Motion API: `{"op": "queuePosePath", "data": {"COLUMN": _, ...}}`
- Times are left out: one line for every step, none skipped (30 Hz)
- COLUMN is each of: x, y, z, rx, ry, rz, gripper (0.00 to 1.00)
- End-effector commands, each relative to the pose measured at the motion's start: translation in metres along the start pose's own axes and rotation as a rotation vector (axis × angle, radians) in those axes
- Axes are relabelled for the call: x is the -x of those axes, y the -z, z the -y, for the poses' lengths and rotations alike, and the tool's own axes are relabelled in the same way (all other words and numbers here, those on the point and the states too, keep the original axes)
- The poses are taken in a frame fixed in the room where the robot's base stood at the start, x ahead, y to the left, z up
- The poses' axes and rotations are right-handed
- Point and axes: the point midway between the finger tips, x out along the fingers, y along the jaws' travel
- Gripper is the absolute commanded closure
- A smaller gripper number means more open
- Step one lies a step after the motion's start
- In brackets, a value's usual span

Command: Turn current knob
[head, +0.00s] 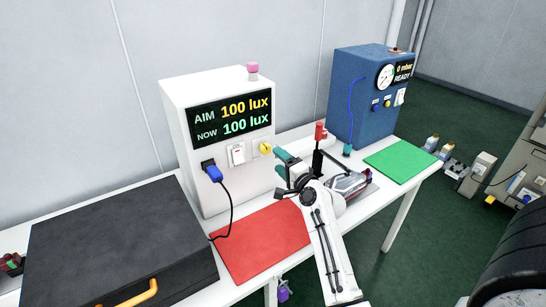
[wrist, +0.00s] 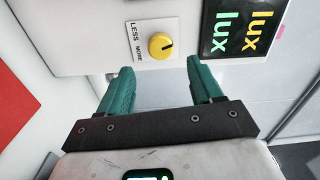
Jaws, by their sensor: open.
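The yellow round knob (head: 266,148) sits on the front of a white box (head: 180,125), low at its right. In the wrist view the knob (wrist: 162,46) has a dark pointer mark and a plate reading LESS and MORE. The box's display (head: 232,114) reads AIM 100 lux and NOW 100 lux. My gripper (head: 280,162) is open and empty, its teal fingers close in front of the knob. In the wrist view the knob lies just beyond the fingertips (wrist: 160,72), in line with the gap between them. I see no contact.
A blue plug (head: 214,173) with a dark cable and a white switch plate (head: 237,154) are left of the knob. A red mat (head: 262,240), a black case (head: 120,240), a green mat (head: 400,163) and a blue gauge box (head: 362,110) are on the table.

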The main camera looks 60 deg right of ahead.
Motion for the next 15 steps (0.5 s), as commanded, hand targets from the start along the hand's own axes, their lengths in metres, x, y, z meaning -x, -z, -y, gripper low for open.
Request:
{"op": "queuePosePath", "data": {"x": 0.009, "y": -0.001, "z": -0.002, "rx": 0.003, "ry": -0.001, "rz": 0.001, "gripper": 0.35}}
{"op": "queuePosePath", "data": {"x": 0.013, "y": -0.001, "z": -0.001, "rx": 0.002, "ry": -0.001, "rz": 0.001, "gripper": 0.35}}
{"op": "queuePosePath", "data": {"x": 0.018, "y": -0.001, "z": -0.002, "rx": 0.001, "ry": -0.001, "rz": 0.001, "gripper": 0.35}}
{"op": "queuePosePath", "data": {"x": 0.022, "y": 0.0, "z": -0.001, "rx": 0.002, "ry": -0.001, "rz": 0.001, "gripper": 0.35}}
{"op": "queuePosePath", "data": {"x": 0.024, "y": 0.0, "z": -0.001, "rx": 0.002, "ry": -0.001, "rz": 0.001, "gripper": 0.35}}
{"op": "queuePosePath", "data": {"x": 0.028, "y": 0.0, "z": -0.001, "rx": 0.002, "ry": -0.001, "rz": 0.001, "gripper": 0.35}}
{"op": "queuePosePath", "data": {"x": 0.03, "y": 0.0, "z": -0.001, "rx": 0.002, "ry": -0.001, "rz": 0.001, "gripper": 0.35}}
{"op": "queuePosePath", "data": {"x": 0.032, "y": 0.0, "z": -0.001, "rx": 0.001, "ry": 0.0, "rz": 0.001, "gripper": 0.35}}
{"op": "queuePosePath", "data": {"x": 0.033, "y": 0.0, "z": 0.0, "rx": 0.0, "ry": 0.0, "rz": 0.001, "gripper": 0.35}}
{"op": "queuePosePath", "data": {"x": 0.034, "y": 0.0, "z": 0.0, "rx": 0.0, "ry": 0.0, "rz": 0.001, "gripper": 0.35}}
{"op": "queuePosePath", "data": {"x": 0.035, "y": 0.0, "z": 0.0, "rx": 0.0, "ry": 0.0, "rz": 0.001, "gripper": 0.35}}
{"op": "queuePosePath", "data": {"x": 0.035, "y": 0.0, "z": 0.0, "rx": 0.0, "ry": 0.0, "rz": 0.001, "gripper": 0.35}}
{"op": "queuePosePath", "data": {"x": 0.035, "y": 0.0, "z": 0.0, "rx": 0.0, "ry": 0.0, "rz": 0.001, "gripper": 0.35}}
{"op": "queuePosePath", "data": {"x": 0.035, "y": 0.0, "z": 0.0, "rx": 0.0, "ry": 0.0, "rz": 0.001, "gripper": 0.35}}
{"op": "queuePosePath", "data": {"x": 0.035, "y": 0.0, "z": 0.0, "rx": 0.0, "ry": 0.0, "rz": 0.001, "gripper": 0.35}}
